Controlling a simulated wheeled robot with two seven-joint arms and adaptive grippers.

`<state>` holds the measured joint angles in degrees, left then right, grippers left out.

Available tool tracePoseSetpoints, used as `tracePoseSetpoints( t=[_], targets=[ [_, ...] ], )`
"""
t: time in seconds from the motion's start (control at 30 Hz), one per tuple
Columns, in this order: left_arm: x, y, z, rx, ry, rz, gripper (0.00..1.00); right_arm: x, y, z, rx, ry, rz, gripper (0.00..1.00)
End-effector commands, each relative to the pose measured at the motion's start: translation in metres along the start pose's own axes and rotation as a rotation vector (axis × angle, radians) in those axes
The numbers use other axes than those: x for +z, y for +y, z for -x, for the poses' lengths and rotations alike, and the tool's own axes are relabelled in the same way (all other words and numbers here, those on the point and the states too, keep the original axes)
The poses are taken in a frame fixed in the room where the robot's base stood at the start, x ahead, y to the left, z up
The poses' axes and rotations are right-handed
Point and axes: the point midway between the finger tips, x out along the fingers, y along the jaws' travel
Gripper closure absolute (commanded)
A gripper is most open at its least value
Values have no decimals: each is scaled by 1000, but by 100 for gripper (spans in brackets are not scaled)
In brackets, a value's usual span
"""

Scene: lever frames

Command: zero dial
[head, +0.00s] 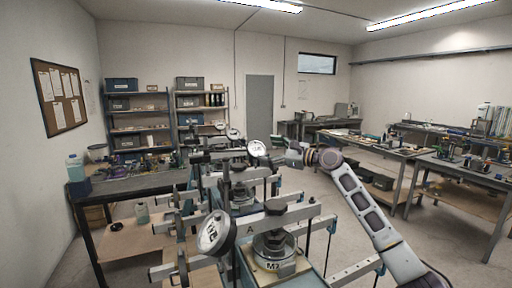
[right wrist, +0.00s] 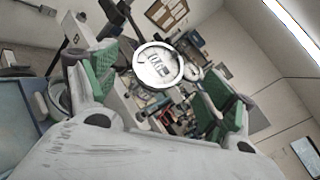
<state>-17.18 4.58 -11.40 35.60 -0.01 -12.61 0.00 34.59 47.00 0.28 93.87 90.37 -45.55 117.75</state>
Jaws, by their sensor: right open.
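Several lever frames stand in a row, each with a round white dial. The nearest dial (head: 213,232) is tilted, at the front beside a weight marked M7 (head: 272,250). A second dial (head: 257,148) is farther back, and a smaller one (head: 233,133) lies beyond it. My right gripper (head: 276,150) is just right of the second dial, apparently level with it. In the right wrist view its green-padded fingers are spread, and a dial (right wrist: 158,65) shows ahead between them. I cannot tell whether they touch it. My left gripper is not in view.
A dark bench (head: 130,184) with bottles and small items stands on the left, with shelves (head: 138,112) behind. Workbenches (head: 378,147) line the right side. Frame beams and weights crowd the middle. Open floor (head: 335,205) lies to the right of the frames.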

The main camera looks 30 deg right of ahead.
Motion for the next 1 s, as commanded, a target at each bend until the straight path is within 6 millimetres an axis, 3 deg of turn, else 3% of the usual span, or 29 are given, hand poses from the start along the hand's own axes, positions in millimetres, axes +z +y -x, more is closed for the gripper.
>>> tracePoseSetpoints(
  t=[0.5, 1.0],
  targets=[
    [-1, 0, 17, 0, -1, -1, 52, 1, -1, -51, 0, -1, -1, 16],
    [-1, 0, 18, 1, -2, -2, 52, 0, 0, -60, 0, 0, 1, 16]
  ],
)
